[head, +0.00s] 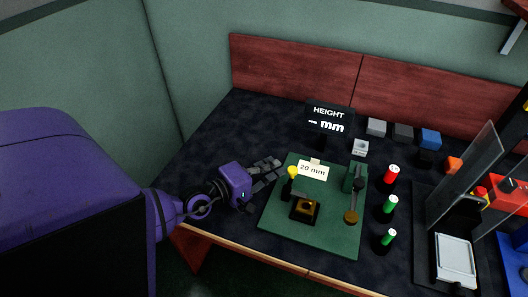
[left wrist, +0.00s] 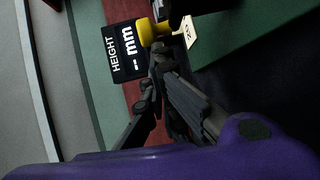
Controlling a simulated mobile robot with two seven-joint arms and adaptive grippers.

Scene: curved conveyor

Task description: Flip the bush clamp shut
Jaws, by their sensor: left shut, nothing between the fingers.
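The bush clamp's yellow knob (head: 292,172) tops a dark, upright handle at the left of the green base plate (head: 336,241). A brass-coloured bush (head: 305,207) sits in a dark holder in front of it. My left gripper (head: 272,167) is shut and empty, just left of the knob at the plate's left edge. In the left wrist view, the yellow knob (left wrist: 147,32) shows just beyond the shut fingertips (left wrist: 157,58). Whether they touch cannot be told. My right gripper is not in view.
A "20 mm" card (head: 313,170) stands behind the bush. A green post with a dark arm (head: 356,180) stands at the plate's right. The height display (head: 327,119) is behind. Red and green buttons (head: 391,174) and a clear panel (head: 465,175) lie further right.

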